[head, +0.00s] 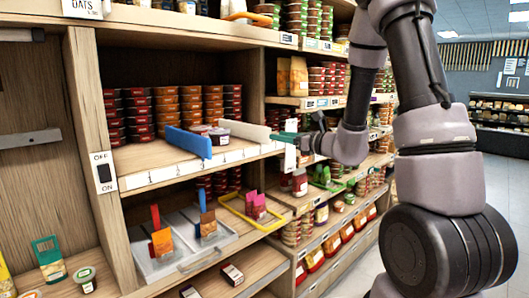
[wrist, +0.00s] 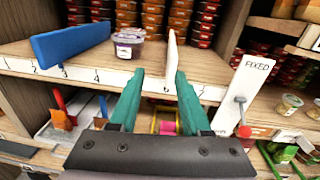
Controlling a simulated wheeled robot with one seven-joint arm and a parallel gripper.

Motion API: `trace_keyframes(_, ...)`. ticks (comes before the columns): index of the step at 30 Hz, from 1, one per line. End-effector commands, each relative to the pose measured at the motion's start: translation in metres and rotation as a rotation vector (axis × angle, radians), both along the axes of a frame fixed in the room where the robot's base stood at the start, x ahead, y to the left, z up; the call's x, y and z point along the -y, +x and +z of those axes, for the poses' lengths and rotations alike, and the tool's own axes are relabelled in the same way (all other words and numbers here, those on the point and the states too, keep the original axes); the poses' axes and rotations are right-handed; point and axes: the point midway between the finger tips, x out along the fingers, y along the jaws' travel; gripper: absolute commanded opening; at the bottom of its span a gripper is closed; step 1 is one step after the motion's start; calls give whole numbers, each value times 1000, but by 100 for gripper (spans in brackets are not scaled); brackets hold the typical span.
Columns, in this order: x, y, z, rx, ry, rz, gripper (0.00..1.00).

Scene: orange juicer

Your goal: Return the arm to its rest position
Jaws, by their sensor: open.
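My gripper (head: 284,138) has teal fingers and sits in front of the middle shelf in the head view, near the front end of a cream divider (head: 245,130). In the wrist view my gripper (wrist: 160,76) has its fingers apart with nothing held. The cream divider (wrist: 172,50) stands just beyond the fingertips, toward the right one; whether they touch is unclear. My arm comes in from the right of the head view and is bent, reaching left to the shelf.
A white "FIXED" plate (wrist: 245,85) and a red-knobbed lever (wrist: 243,130) are close right of my gripper. The aisle floor is open at right.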

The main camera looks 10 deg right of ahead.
Motion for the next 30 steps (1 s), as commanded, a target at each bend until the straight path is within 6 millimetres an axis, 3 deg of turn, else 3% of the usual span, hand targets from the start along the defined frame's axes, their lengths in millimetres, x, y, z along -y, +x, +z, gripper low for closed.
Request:
trace_keyframes(2,-18,-20,22,40,-54,101,48)
trace_keyframes(6,-54,-81,56,141,-249,359,48)
trace_keyframes(9,-66,-130,67,225,-441,533,48)
trace_keyframes(12,-64,-175,69,311,-662,679,48)
trace_keyframes(17,-36,-228,64,450,-1069,842,48)
trace_keyframes(21,7,-254,65,559,-1458,913,48)
trace_keyframes(27,61,-267,84,653,-1898,919,48)
trace_keyframes(30,75,-270,92,672,-2017,911,48)
